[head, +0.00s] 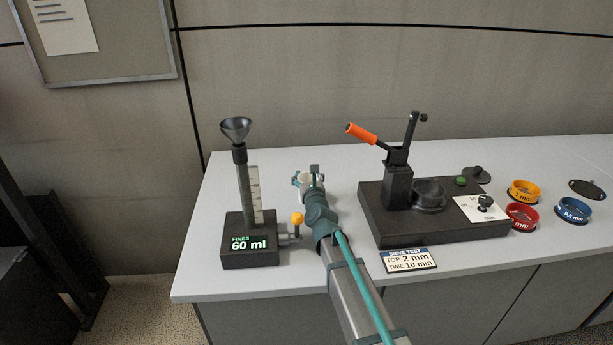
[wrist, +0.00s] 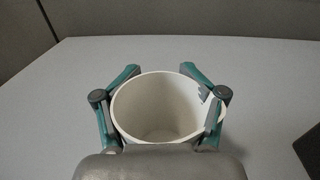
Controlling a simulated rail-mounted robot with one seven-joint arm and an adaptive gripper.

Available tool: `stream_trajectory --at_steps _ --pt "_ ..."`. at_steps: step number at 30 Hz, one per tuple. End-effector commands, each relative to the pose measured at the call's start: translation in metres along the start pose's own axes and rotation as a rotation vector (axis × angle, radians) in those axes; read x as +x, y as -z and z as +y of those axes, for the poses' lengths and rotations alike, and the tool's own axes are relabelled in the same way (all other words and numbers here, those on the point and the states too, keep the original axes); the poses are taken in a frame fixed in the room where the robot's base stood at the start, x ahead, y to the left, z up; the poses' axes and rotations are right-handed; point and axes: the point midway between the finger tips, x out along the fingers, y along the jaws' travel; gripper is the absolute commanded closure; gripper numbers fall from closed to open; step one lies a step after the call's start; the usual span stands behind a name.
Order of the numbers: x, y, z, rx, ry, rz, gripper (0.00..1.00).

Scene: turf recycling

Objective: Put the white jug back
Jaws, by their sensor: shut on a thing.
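The white jug (wrist: 158,108) is between the teal fingers of my gripper (wrist: 160,71) in the wrist view. I look down through its open round mouth, and the inside looks empty. The fingers reach around both sides of the jug and are shut on it. In the head view my gripper (head: 309,181) is over the grey counter, between the fines column and the sieve machine. There the jug (head: 312,184) is mostly hidden by my gripper and wrist. I cannot tell whether its base touches the counter.
The fines column (head: 250,240), with a funnel on top and a yellow-knobbed valve, stands left of my gripper. The dark sieve machine (head: 430,228) with an orange lever is to the right. Coloured sieve rings (head: 524,192) lie further right. The counter behind my gripper is clear.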

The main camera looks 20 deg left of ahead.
Motion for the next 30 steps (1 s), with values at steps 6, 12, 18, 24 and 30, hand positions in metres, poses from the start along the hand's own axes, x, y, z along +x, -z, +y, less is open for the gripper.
stream_trajectory --at_steps 6,12,18,24,30 --pt "0.0000 -0.0007 -0.0001 0.000 0.000 -0.001 0.78" --pt "0.0000 0.0009 -0.0001 0.000 0.000 -0.001 0.78" --pt "0.0000 0.0043 0.0000 -0.001 0.000 -0.001 0.78" --pt "0.0000 0.0052 0.0000 0.000 0.000 -0.001 0.28" --pt "0.0000 0.0053 0.0000 0.000 0.000 0.000 0.01"
